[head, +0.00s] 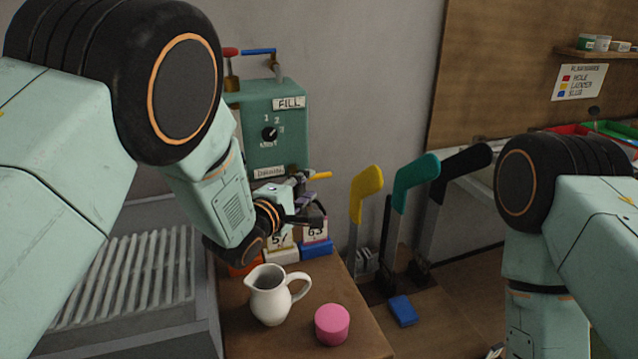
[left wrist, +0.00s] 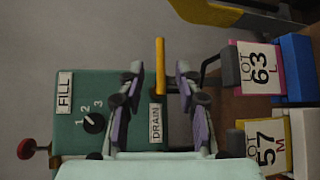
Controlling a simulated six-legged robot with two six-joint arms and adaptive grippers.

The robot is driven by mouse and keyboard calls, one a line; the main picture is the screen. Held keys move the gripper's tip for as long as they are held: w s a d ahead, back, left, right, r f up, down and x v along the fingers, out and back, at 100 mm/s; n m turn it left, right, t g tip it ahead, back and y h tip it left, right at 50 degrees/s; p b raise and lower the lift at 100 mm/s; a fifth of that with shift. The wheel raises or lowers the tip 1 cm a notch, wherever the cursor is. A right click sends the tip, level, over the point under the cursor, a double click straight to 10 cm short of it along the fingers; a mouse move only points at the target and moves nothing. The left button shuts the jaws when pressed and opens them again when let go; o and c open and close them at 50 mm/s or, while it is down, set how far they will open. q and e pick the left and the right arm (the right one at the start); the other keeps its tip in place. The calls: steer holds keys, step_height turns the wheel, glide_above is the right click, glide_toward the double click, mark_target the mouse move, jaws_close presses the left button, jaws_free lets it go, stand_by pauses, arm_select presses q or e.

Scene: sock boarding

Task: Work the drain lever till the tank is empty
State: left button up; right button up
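The drain lever (left wrist: 160,65) is a yellow handle on the green tank box (head: 275,110), beside the DRAIN label (left wrist: 155,123). In the head view its yellow end (head: 321,175) sticks out to the right, just above my left gripper (head: 308,203). In the left wrist view my left gripper (left wrist: 159,75) is open, and the lever shows between its two fingers. I cannot tell whether a finger touches it. The box hides its inside, so no water level shows.
A white jug (head: 269,300) and a pink cylinder (head: 332,325) stand on the wooden top below my left gripper. Lot cards 63 (left wrist: 260,67) and 57 (left wrist: 268,143) stand close by. Yellow (head: 366,190), teal (head: 413,180) and black (head: 462,168) foot-shaped boards stand right.

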mark_target(318, 178)
arm_select(q)
steer(key=b+x, duration=0.4)
steer(key=x, duration=0.1)
steer(key=shift+f, duration=0.2)
steer(key=shift+w+a, duration=0.15)
steer(key=shift+w, duration=0.25)
steer(key=shift+d, duration=0.25)
steer(key=shift+c, duration=0.2)
steer(key=shift+a, duration=0.2)
steer(key=c, duration=0.4)
steer(key=shift+d, duration=0.1)
jaws_close()
